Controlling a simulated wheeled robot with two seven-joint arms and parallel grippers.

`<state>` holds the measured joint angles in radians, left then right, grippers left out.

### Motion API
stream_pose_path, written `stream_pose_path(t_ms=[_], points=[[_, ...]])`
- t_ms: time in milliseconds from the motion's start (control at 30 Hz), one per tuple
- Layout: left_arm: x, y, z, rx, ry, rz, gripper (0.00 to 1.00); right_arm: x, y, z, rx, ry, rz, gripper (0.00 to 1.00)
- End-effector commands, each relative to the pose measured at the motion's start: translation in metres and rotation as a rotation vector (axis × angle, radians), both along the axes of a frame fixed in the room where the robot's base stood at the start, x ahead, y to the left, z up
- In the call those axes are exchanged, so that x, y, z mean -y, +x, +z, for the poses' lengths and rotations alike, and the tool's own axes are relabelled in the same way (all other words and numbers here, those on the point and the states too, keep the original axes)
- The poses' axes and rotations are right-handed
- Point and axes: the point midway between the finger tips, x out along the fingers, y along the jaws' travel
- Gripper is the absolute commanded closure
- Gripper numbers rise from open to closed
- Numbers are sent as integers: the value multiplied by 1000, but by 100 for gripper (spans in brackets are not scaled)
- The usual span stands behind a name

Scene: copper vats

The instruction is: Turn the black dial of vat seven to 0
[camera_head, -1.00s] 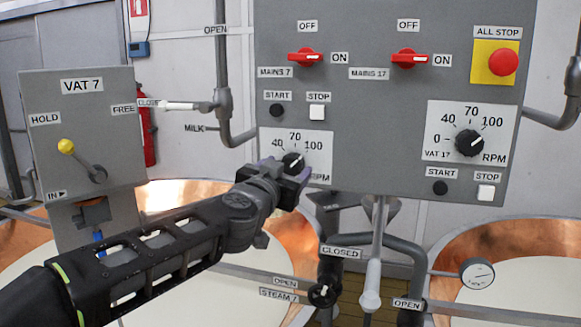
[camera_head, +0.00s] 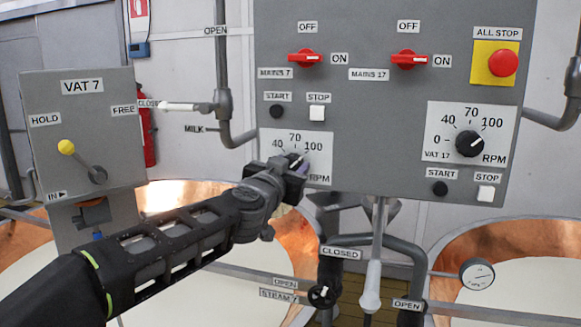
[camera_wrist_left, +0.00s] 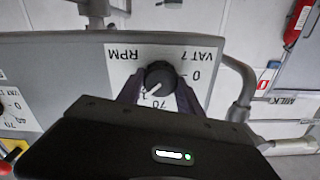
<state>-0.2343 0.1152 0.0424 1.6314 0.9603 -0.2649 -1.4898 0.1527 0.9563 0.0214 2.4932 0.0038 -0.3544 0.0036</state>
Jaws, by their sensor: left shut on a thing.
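The black dial of vat seven (camera_head: 294,159) is on the left RPM plate of the grey control panel. My left gripper (camera_head: 298,166) is shut on this dial, hiding its lower part and the plate's 0 mark in the head view. In the left wrist view the dial (camera_wrist_left: 160,76) sits between the two dark fingers (camera_wrist_left: 160,92), and the plate appears upside down. Its white pointer line aims between 70 and 100, away from 0. My right gripper is not in view.
The START button (camera_head: 277,111) and STOP button (camera_head: 317,113) sit just above the plate. The vat 17 dial (camera_head: 469,143) and red ALL STOP button (camera_head: 502,62) are to the right. Pipes and a STEAM 7 valve (camera_head: 322,295) stand below.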

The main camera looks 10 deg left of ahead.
Motion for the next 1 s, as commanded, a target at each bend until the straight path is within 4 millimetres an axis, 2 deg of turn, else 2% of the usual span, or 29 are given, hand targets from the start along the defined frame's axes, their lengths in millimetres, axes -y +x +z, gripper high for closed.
stream_pose_path(t_ms=[33, 300, 667, 1000], points=[[0, 0, 0, 0, 0, 0, 77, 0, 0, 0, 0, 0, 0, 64], [0, 0, 0, 0, 0, 0, 98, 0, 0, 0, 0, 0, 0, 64], [0, 0, 0, -3, -42, 0, 98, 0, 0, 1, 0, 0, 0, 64], [-1, 0, 1, -15, -234, 0, 98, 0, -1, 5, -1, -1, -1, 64]])
